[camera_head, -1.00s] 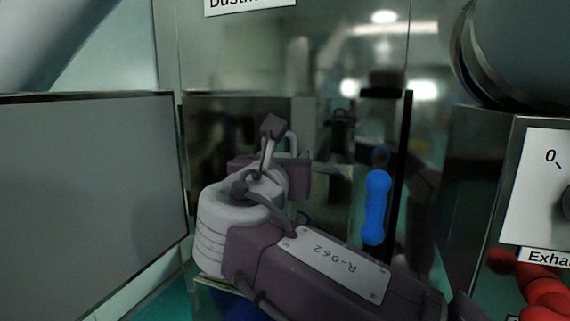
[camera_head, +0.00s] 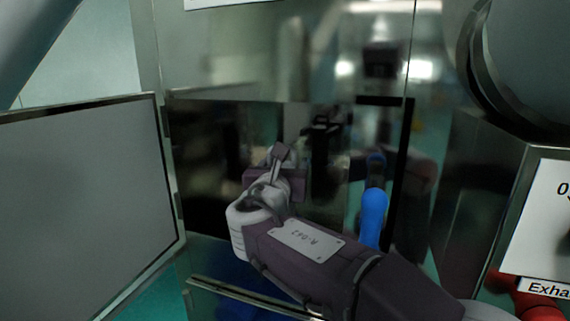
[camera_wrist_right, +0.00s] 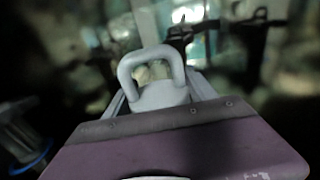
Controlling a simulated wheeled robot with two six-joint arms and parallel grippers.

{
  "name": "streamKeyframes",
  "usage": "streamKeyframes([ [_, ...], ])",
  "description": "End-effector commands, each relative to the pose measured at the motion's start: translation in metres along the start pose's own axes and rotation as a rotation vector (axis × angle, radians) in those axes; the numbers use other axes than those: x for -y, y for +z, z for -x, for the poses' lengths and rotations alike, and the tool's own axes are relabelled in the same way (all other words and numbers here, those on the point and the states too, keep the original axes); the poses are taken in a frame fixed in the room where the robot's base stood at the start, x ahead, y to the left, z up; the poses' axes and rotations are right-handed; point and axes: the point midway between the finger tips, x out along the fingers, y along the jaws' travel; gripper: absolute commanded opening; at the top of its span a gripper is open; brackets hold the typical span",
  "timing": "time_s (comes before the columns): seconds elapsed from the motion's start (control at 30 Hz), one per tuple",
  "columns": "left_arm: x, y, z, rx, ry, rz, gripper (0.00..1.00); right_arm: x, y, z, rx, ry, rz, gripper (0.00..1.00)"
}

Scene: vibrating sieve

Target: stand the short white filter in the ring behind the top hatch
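My right gripper (camera_head: 276,168) is at the end of the purple arm marked R-062, in front of a dark, shiny lower panel (camera_head: 215,150). Its fingers are hidden behind its wrist. In the right wrist view a pale grey loop (camera_wrist_right: 152,56) stands up beyond the purple wrist cover; I cannot tell whether it is part of the gripper or something held. I cannot make out the short white filter or its ring for sure. A grey panel (camera_head: 80,205) stands at the left; I cannot tell whether it is the top hatch. My left gripper is not in view.
A pale piece with a blue ring (camera_wrist_right: 30,160) shows blurred at the wrist view's lower left.

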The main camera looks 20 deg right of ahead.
Motion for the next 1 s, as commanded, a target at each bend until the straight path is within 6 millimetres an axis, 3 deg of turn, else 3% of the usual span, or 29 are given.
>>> streamKeyframes([
  [0.4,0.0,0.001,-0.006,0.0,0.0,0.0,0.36,-0.001,-0.002,0.006,0.001,0.001,-0.003,0.76],
  [0.8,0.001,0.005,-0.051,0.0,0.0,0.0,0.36,-0.002,-0.005,0.09,0.001,0.008,-0.004,0.76],
  [1.0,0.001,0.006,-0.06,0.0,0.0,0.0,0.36,-0.001,-0.002,0.116,0.0,0.004,0.0,0.76],
])
